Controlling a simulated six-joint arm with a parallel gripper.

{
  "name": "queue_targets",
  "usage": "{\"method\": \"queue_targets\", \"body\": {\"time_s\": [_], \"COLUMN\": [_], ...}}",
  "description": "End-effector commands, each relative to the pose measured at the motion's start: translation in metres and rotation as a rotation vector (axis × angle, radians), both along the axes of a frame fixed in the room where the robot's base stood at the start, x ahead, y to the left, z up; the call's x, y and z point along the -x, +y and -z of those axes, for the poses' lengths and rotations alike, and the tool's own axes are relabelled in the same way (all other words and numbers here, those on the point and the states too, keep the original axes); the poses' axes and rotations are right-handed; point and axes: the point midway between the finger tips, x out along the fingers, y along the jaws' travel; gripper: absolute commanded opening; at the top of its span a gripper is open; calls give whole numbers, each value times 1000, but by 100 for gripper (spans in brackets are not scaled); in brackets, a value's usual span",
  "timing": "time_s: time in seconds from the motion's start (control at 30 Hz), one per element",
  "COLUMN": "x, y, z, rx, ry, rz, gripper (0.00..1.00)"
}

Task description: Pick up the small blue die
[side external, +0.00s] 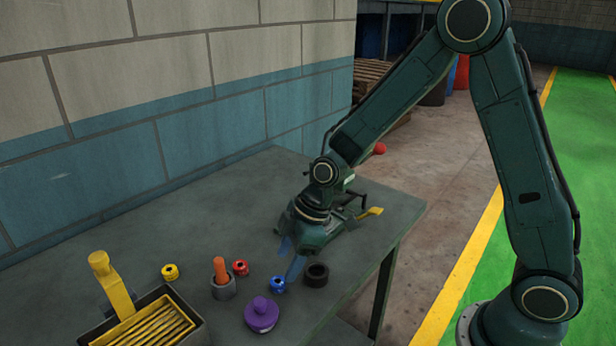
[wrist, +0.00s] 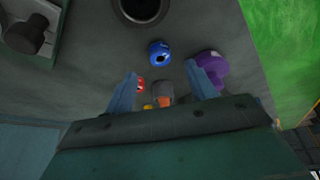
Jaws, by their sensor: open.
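The small blue die (side external: 278,285) lies on the grey table, a rounded piece with dark marks. In the wrist view the blue die (wrist: 159,53) sits just beyond the fingertips, sideways between their lines. My gripper (side external: 287,266) is low over the table, with its blue fingers spread apart and empty. In the side view one fingertip is close beside the die; I cannot tell whether they touch. In the wrist view my gripper (wrist: 161,70) shows nothing held between its fingers.
A black ring (side external: 316,275) and a purple knobbed piece (side external: 262,315) are close to the die. A red piece (side external: 241,268), an orange peg in a grey cup (side external: 222,290) and a yellow piece (side external: 170,272) stand further left. A yellow-ribbed box (side external: 150,325) is front left.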

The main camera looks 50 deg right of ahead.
Motion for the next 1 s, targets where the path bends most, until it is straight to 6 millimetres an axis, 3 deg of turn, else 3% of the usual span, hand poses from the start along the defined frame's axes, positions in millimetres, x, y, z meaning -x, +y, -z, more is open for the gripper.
{"method": "queue_targets", "body": {"time_s": [0.27, 0.7, 1.0], "x": [-1, -9, -11], "y": [1, 15, 18], "z": [3, 39, 48], "rx": [0, 0, 1], "ry": [1, 3, -1], "rz": [0, 0, 0], "gripper": [56, 56, 56]}}
